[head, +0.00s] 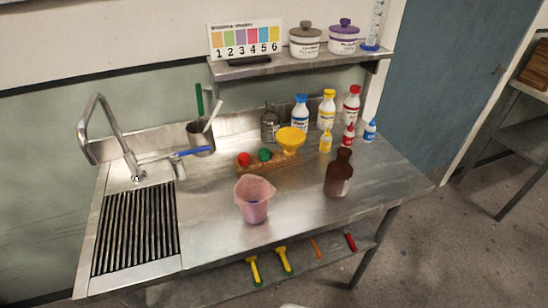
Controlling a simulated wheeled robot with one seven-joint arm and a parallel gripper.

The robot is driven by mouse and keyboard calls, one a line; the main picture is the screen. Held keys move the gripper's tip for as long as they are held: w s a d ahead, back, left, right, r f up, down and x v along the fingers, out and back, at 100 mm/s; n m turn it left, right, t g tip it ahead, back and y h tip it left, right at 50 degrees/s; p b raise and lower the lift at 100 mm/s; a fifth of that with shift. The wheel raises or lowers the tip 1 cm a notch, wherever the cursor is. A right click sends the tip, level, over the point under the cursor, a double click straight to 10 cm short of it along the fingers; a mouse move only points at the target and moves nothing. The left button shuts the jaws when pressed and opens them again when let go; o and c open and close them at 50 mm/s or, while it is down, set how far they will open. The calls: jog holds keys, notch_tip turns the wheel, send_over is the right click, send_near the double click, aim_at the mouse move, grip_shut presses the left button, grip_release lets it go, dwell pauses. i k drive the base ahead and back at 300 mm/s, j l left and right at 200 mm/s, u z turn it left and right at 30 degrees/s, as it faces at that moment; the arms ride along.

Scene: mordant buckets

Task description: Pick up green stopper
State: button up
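The green stopper (264,155) is a small round-topped piece on the metal counter (205,240). It sits in or on a low brown wooden block (268,168), between a red stopper (243,159) on its left and a yellow funnel-like cup (291,139) on its right. Its lower part is hidden by the block. My gripper is not in view.
A pink beaker (254,202) stands in front of the block, and a brown bottle (339,174) to the right. Several capped bottles (327,109) stand behind right. A sink faucet (113,130) and a metal cup (201,139) are left. A shelf (295,67) overhangs the back.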

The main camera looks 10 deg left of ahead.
aim_at(265, 153)
jog(key=i+j+u, duration=0.2)
jog(key=j+u, duration=0.2)
jog(key=i+j+u, duration=0.35)
jog(key=k+l, duration=0.05)
jog(key=k, duration=0.05)
